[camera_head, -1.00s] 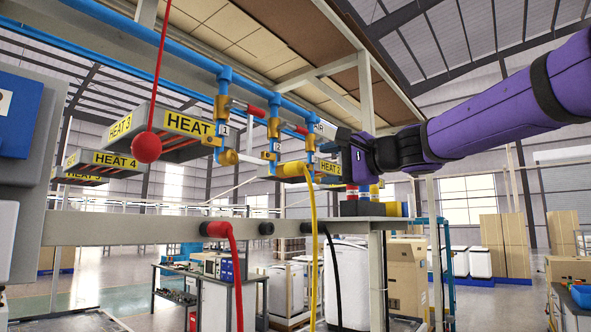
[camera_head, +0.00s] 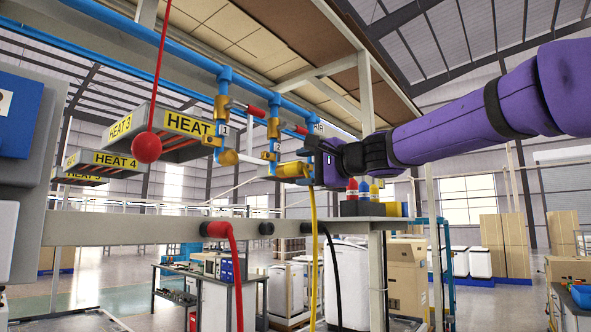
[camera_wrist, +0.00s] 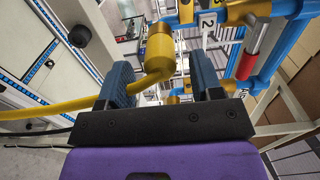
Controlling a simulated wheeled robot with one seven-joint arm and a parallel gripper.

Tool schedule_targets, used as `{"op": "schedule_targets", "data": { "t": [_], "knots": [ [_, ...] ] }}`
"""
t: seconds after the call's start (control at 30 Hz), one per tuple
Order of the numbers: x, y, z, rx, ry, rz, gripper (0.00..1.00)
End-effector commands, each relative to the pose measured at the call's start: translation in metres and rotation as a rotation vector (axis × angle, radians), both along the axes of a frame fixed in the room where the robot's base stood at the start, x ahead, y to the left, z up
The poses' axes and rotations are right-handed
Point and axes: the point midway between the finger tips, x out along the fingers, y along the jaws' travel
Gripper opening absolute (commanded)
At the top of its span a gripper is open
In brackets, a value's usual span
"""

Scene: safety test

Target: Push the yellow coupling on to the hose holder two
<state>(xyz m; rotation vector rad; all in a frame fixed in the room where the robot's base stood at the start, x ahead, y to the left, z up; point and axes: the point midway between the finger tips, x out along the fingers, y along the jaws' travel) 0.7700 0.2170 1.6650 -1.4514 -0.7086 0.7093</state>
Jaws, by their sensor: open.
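The yellow coupling (camera_head: 292,170) on its yellow hose (camera_head: 313,245) sits at the lower end of the pipe outlet labelled 2 (camera_head: 277,147). In the wrist view the coupling (camera_wrist: 161,50) lies beyond and between my two fingers, with the hose bending off to the left. My gripper (camera_head: 316,162) is open, just right of the coupling, with nothing held; its fingers (camera_wrist: 162,82) show apart in the wrist view. Below, a grey beam carries black stubs; one bare stub (camera_head: 266,228) is right of the red hose end. No number shows on the stubs.
A red hose end (camera_head: 215,229) sits on the beam (camera_head: 130,228), and a black hose (camera_head: 331,262) hangs from another stub. A red ball (camera_head: 147,148) hangs on a cord at left. Blue pipes (camera_head: 245,88) surround the coupling. Bottles (camera_head: 363,188) stand behind.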

Motion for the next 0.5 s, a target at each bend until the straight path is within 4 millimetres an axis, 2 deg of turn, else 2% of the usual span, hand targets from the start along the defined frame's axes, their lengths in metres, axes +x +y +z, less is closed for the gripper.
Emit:
{"op": "schedule_targets", "data": {
  "t": [0.2, 0.5],
  "knots": [
    [0.012, 0.016, 0.000, 0.001, -0.001, 0.002, 0.60],
    [0.017, 0.022, 0.000, -0.001, -0.001, 0.000, 0.60]
  ]
}}
